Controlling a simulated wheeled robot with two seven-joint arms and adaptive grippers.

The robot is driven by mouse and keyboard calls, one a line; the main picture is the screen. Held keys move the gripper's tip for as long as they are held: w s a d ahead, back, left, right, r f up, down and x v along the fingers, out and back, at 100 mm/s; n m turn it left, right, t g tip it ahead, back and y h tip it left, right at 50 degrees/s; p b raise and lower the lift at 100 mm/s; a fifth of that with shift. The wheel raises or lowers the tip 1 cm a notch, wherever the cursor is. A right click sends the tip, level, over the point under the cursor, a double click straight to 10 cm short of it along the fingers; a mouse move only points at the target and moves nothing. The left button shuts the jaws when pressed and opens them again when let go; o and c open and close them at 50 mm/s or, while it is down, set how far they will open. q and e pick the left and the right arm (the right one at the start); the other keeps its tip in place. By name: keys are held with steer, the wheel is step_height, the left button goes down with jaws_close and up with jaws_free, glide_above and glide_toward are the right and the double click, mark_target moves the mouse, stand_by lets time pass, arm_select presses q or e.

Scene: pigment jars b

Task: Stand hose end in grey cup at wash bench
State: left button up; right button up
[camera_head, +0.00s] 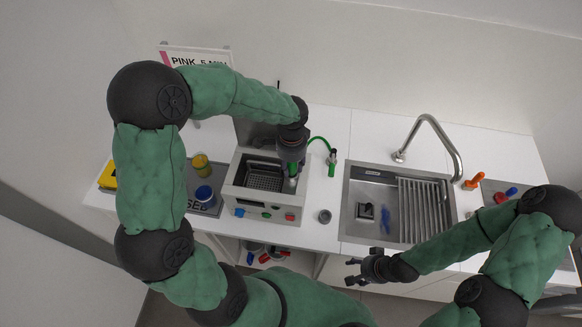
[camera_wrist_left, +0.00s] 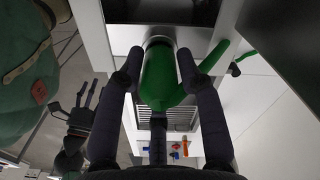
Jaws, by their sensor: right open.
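My left gripper (camera_head: 291,168) is over the right side of the white bath unit. In the left wrist view its two fingers lie against both sides of the thick green hose end (camera_wrist_left: 160,78); the hose end is between them. The green hose (camera_head: 320,139) arcs from the gripper to a fitting (camera_head: 332,157) on the bench. The small grey cup (camera_head: 324,216) stands on the white bench between the bath unit and the sink, to the right of and nearer than my left gripper. My right gripper (camera_head: 362,270) is open and empty in front of the bench edge.
The bath unit (camera_head: 262,210) has a basket (camera_head: 264,178) in its basin. The steel sink (camera_head: 350,224) with a tall tap (camera_head: 434,122) is right of the cup. Yellow (camera_head: 201,163) and blue (camera_head: 204,195) jars stand on the left. Bench around the cup is clear.

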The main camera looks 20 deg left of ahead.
arm_select(q)
steer(key=c, duration=0.3)
jaws_close()
steer(key=shift+r+p, duration=0.6)
steer(key=shift+r, duration=0.25)
stand_by(0.4)
steer(key=shift+r+p, duration=1.85)
steer(key=shift+r, duration=0.65)
